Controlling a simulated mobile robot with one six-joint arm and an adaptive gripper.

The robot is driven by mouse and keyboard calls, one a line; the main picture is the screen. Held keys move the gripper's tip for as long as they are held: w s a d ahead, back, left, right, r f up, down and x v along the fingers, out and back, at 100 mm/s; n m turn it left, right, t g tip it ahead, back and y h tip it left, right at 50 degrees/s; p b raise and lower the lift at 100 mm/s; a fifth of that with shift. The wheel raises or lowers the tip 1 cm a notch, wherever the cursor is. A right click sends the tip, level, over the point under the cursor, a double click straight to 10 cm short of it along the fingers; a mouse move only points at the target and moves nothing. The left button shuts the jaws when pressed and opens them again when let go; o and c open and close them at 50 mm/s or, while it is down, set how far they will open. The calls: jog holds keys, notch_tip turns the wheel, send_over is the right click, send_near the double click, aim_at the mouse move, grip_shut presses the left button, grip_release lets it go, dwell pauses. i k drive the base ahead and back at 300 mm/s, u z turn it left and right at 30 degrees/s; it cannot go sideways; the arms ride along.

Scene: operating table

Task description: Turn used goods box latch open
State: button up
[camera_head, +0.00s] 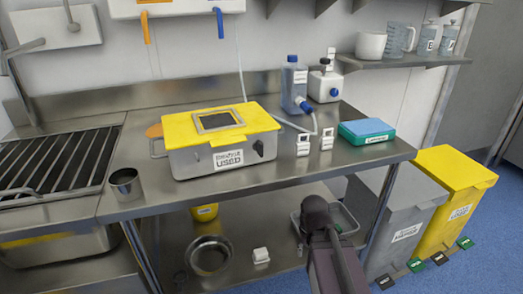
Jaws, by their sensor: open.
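The used goods box (190,163) stands on the steel table. It has a grey metal body, a label reading "USED" on its front, and a yellow lid (178,125) with a dark framed window. The lid lies down on the body. A small black latch (258,148) sits on the front face, right of the label; its exact position is too small to tell. Part of my dark arm (317,215) shows at the bottom, in front of the table and apart from the box. I see no gripper fingers.
A steel cup (125,184) stands left of the box on the table (240,190). Right of the box are two small white labelled holders (303,145), a blue-capped bottle (293,85) and a blue-green case (367,131). Grey and yellow bins (452,200) stand at right.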

aim_at(257, 145)
jog(key=z, duration=1.15)
jog(key=k, duration=1.15)
jog(key=u, duration=1.05)
